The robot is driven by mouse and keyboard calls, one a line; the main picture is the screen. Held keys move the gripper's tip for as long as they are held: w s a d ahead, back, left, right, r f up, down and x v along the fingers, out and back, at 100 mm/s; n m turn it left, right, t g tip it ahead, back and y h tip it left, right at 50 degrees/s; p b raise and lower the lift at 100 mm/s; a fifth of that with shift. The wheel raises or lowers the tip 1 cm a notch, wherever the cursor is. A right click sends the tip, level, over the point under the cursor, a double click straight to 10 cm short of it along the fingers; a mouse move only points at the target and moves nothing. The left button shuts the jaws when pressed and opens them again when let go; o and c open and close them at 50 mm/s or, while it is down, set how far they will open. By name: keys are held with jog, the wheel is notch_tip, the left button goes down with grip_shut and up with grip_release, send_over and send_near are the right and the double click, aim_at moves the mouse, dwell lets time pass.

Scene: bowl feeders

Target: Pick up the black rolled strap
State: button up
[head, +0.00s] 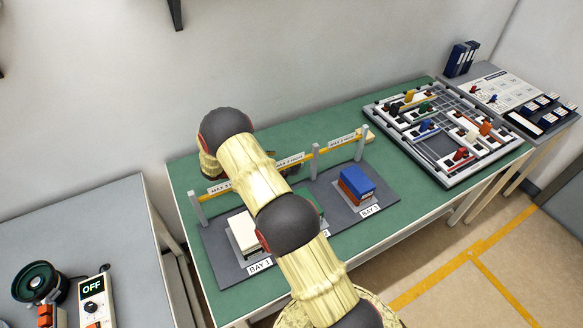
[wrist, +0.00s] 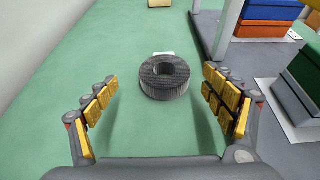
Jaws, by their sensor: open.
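The black rolled strap (wrist: 149,88) shows in the wrist view as a dark ribbed ring with a hole in its middle. It lies flat on the green table top (wrist: 110,40). My gripper (wrist: 160,98) is open, with one yellow-padded finger on each side of the picture and the strap between and a little beyond them. Nothing is held. I cannot tell how high the fingers are above the table.
A dark bay mat (head: 345,217) carries a blue and orange block (head: 357,185) and a white block (head: 241,231). A post-and-bar barrier (head: 315,160) runs along its back edge. A gridded board (head: 440,150) stands at the right.

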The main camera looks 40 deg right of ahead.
jog(key=shift+s+d+f, duration=0.3)
jog(key=shift+d+f, duration=0.1)
jog(key=shift+d, duration=0.1)
jog(key=x, duration=0.2)
jog(key=b+x, duration=0.1)
jog(key=shift+s+d+f, duration=0.25)
jog(key=shift+s+d, duration=0.05)
jog(key=c, duration=0.4)
jog(key=c, duration=1)
